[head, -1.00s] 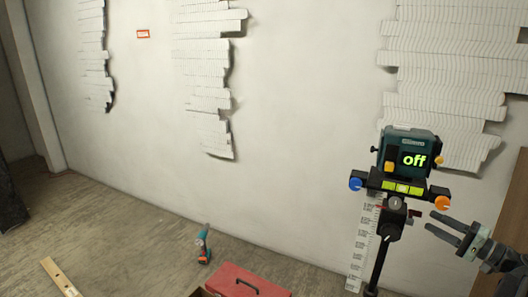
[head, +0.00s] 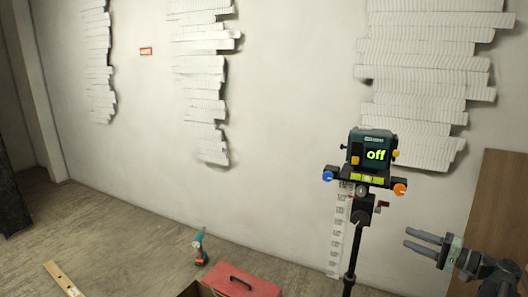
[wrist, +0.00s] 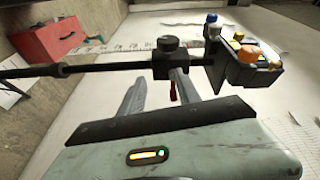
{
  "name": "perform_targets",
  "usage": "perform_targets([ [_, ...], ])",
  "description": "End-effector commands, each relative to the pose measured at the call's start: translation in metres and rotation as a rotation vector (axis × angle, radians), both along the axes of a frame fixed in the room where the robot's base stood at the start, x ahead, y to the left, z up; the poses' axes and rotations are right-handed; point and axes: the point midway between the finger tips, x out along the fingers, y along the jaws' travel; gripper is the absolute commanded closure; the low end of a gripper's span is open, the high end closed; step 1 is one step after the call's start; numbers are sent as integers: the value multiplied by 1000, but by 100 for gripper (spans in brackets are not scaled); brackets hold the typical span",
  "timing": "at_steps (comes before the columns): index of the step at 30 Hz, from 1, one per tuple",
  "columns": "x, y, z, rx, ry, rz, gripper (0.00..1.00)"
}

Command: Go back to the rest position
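My gripper (head: 424,241) is at the lower right of the head view, to the right of a laser level on a stand. Its two fingers are apart with nothing between them in the head view. The laser level (head: 368,149) is dark teal with a green "off" display and sits on a mount with blue and orange knobs. In the wrist view, my gripper's fingers (wrist: 158,95) point toward the stand's black pole (wrist: 110,66), which lies beyond them. The level (wrist: 250,62) shows there at the upper right. I cannot see any contact.
A red toolbox (head: 238,284) and a teal drill (head: 200,247) stand on the floor. A wooden spirit level (head: 62,279) lies at the lower left. A brown board (head: 493,200) leans at the right. White reliefs (head: 425,80) hang on the wall.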

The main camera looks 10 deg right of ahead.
Motion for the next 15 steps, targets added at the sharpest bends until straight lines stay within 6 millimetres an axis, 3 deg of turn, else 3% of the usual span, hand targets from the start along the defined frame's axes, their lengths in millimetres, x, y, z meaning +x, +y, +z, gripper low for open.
perform_targets([
  [8, 46, 77, -42, -73, 169, 121, 60],
  [11, 65, 118, -65, -125, 257, 184, 60],
  [14, 82, 176, -96, -210, 372, 271, 60],
  [15, 87, 205, -111, -259, 429, 315, 60],
])
